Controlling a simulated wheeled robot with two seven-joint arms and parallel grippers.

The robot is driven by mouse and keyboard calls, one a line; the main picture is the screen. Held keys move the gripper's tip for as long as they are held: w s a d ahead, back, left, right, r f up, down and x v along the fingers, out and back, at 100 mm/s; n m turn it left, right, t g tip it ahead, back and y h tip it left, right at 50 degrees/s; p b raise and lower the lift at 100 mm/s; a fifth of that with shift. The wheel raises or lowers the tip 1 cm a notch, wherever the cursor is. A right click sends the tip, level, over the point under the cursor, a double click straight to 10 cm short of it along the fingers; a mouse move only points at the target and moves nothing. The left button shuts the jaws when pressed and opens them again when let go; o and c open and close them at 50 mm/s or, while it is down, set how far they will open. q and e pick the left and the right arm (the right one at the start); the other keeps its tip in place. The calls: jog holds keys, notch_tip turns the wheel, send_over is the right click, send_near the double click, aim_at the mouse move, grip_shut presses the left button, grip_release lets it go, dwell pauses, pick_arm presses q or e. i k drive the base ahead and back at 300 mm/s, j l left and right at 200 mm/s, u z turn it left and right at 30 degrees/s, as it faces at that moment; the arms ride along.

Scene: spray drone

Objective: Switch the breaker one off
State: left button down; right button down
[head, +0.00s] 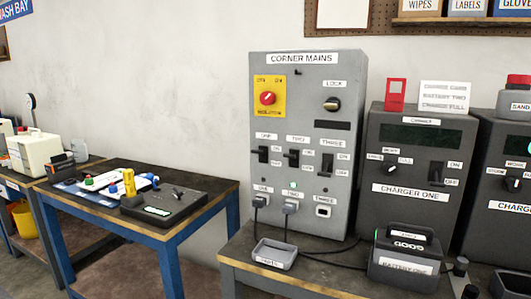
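The grey mains box (350,75), labelled CORNER MAINS, stands upright at the back of the bench. ON and OFF labels stand beside the levers; lever positions are too small to tell surely. Neither gripper is in view.
Plugs (260,201) with cables hang below the breakers. A small grey tray (274,255) and a battery (405,258) stand on the bench (236,263) in front. Charger one (420,195) is right of the box. A blue-legged table (163,236) stands left, beyond a gap.

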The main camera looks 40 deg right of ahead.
aim_at(253, 151)
jog(key=z, duration=1.5)
jog(key=i+l, duration=0.35)
jog(key=i, duration=0.2)
